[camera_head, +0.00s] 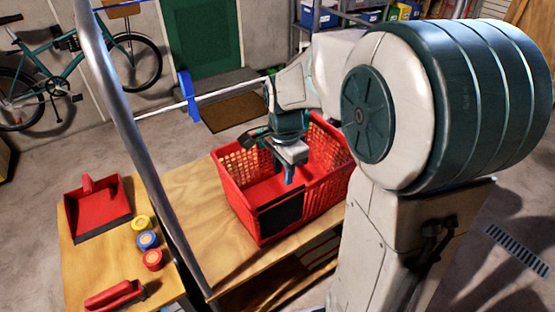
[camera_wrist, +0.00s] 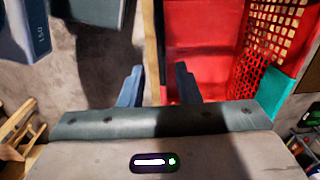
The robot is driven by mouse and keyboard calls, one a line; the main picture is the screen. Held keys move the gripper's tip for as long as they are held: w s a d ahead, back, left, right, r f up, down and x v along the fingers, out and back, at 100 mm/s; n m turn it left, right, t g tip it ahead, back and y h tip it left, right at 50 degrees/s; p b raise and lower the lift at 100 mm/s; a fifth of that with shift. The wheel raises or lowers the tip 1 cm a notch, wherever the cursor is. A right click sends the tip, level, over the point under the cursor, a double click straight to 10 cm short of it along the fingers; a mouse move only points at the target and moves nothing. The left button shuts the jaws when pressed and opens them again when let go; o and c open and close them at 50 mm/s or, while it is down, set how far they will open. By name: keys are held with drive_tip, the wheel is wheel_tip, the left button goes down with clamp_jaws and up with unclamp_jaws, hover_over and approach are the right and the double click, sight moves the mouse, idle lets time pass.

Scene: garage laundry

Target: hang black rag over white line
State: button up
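A flat black piece (camera_head: 282,212) lies against the near wall of the red basket (camera_head: 318,205). It may be the black rag, but I cannot tell whether it is cloth or a panel. The white line (camera_head: 225,91) runs slanting behind the basket, with a blue cloth (camera_head: 188,96) hanging over its left part. My gripper (camera_head: 289,176) points down over the basket in the head view. In the wrist view, its two blue fingers (camera_wrist: 159,88) stand apart with nothing between them, and the basket (camera_wrist: 195,28) shows to the right.
The basket stands on a wooden table (camera_head: 188,190). A metal post (camera_head: 128,125) rises at the table's left. Left of it are a red dustpan (camera_head: 97,210), a red brush (camera_head: 115,295) and yellow, blue and red round items (camera_head: 147,241). A bicycle (camera_head: 75,70) leans at the back wall.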

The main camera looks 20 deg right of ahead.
sight(282, 197)
drive_tip(key=shift+w+f, duration=0.15)
drive_tip(key=shift+f, duration=0.2)
wheel_tip(282, 197, down, 11)
drive_tip(key=b, duration=0.8)
drive_tip(key=shift+w+r, duration=0.1)
drive_tip(key=shift+r, duration=0.1)
clamp_jaws()
drive_tip(key=shift+r+p, duration=3.1)
drive_tip(key=shift+r, duration=1.25)
drive_tip(key=shift+f, duration=0.2)
